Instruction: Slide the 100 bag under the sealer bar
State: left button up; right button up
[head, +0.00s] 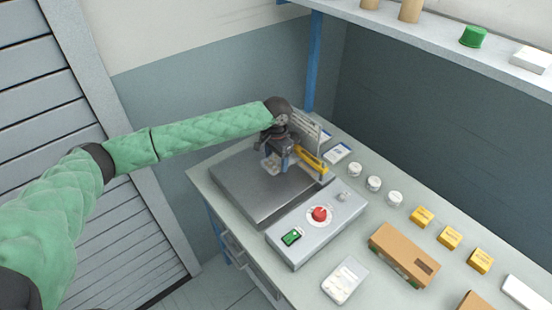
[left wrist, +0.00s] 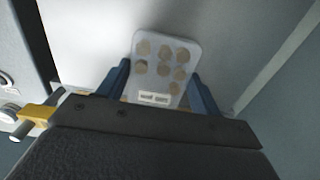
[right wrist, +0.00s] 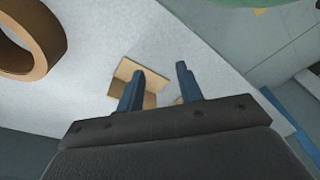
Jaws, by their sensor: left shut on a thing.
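My left gripper (head: 277,162) is over the grey metal plate (head: 240,192) of the sealer, close to its yellow bar handle (head: 312,160). It is shut on a clear bag (left wrist: 163,68) with several brown round pieces and a small white label; the label's print is too small to read. The bag juts out beyond the blue fingers in the left wrist view. In the head view it is a small pale patch, mostly hidden by the gripper. My right gripper (right wrist: 160,84) is open and empty, above a pale surface; it is outside the head view.
The sealer's control box (head: 318,226) has a red knob and a green switch. Another clear bag (head: 345,282) lies in front of it. White jars (head: 373,183), yellow boxes (head: 450,237) and a brown carton (head: 403,257) stand to the right. A shelf (head: 430,42) hangs above.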

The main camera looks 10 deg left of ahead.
jog(key=shift+s+a, duration=0.1)
jog(key=shift+a, duration=0.4)
jog(key=shift+s+d, duration=0.1)
pick_arm(q)
jog(key=shift+f+p, duration=0.15)
jog(key=shift+p, duration=0.15)
pick_arm(e)
jog(key=shift+d+r, duration=0.1)
jog(key=shift+r, duration=0.15)
pick_arm(q)
jog(key=o, duration=1.2)
pick_arm(e)
jog(key=shift+f, duration=0.1)
